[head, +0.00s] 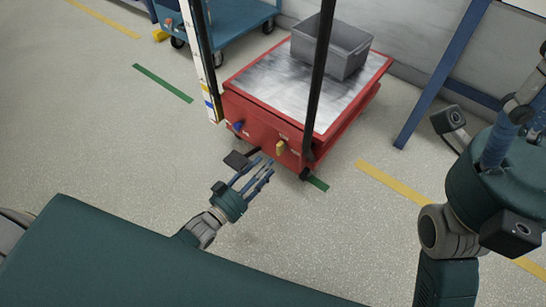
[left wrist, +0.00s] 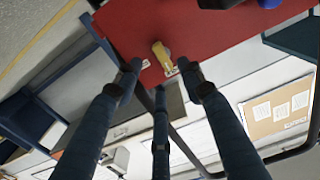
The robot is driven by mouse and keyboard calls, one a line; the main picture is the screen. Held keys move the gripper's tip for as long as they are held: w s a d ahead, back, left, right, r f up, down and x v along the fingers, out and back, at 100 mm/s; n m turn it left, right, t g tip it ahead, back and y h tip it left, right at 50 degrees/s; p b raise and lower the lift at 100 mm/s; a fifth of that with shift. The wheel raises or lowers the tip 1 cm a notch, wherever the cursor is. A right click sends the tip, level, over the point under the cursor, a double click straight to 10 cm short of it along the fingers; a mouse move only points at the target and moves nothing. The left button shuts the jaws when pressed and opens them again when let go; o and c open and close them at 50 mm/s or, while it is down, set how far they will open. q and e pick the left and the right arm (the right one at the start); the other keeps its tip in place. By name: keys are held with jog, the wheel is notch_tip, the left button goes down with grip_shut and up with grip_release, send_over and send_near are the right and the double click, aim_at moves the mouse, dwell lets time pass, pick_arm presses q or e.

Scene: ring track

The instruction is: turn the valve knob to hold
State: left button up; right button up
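A yellow knob (head: 280,147) sits on the red front side of a cart (head: 252,112), with small pale labels near it that are too small to read. A blue knob (head: 239,126) is on the same side, further left. My left gripper (head: 264,170) is just in front of the cart, its fingers spread and empty. In the left wrist view the yellow knob (left wrist: 161,55) shows between the spread fingertips, with no clear contact. The blue knob (left wrist: 268,3) shows at the top edge there. My right gripper (head: 518,110) is at the right edge, partly cut off.
A grey bin (head: 332,47) stands on the cart's metal top. Dark uprights rise at the cart's near side. A blue cart (head: 228,17) stands behind at the left, and a blue post (head: 440,80) leans at the right. The floor left of my gripper is clear.

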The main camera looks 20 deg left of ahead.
pick_arm(q)
jog(key=shift+v, duration=2.3)
